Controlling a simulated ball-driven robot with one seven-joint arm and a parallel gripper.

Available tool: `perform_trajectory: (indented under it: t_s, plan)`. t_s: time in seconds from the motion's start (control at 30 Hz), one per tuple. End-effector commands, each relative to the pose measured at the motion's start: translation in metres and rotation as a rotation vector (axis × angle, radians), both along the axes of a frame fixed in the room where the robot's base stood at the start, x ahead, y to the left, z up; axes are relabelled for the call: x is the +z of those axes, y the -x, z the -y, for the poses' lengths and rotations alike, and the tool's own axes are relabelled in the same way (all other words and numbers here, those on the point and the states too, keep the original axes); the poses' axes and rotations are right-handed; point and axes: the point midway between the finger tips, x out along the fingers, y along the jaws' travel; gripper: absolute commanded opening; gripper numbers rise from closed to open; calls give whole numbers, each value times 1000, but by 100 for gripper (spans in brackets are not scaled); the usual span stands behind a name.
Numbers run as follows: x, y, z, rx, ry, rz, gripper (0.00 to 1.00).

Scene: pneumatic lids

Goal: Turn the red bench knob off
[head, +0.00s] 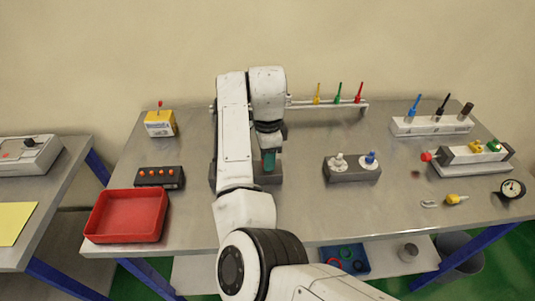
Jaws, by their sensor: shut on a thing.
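A red knob (426,157) sits at the left end of a pale block (470,160) on the right of the bench. A yellow knob (475,147) and a green knob (493,145) are on the same block. My gripper (269,150) is near the middle of the bench, well to the left of the red knob. It points down and is shut on a teal-green piece (269,161), at or just above a dark grey block (268,179). My arm hides part of that block, and I cannot tell whether the piece touches it.
A red tray (126,238) and a black box with orange buttons (159,177) are at left. A grey block with white and blue fittings (352,175) stands between my gripper and the red knob. A rail with coloured tools (335,104) is at the back. A gauge (511,188) lies front right.

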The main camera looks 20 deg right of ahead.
Motion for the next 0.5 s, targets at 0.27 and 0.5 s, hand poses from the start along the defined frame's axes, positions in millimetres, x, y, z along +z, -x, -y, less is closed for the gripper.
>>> perform_trajectory:
  t_s: [0.27,0.5]
  plan:
    - [1,-1,0,-114,2,3,2]
    - [1,-1,0,-146,2,3,2]
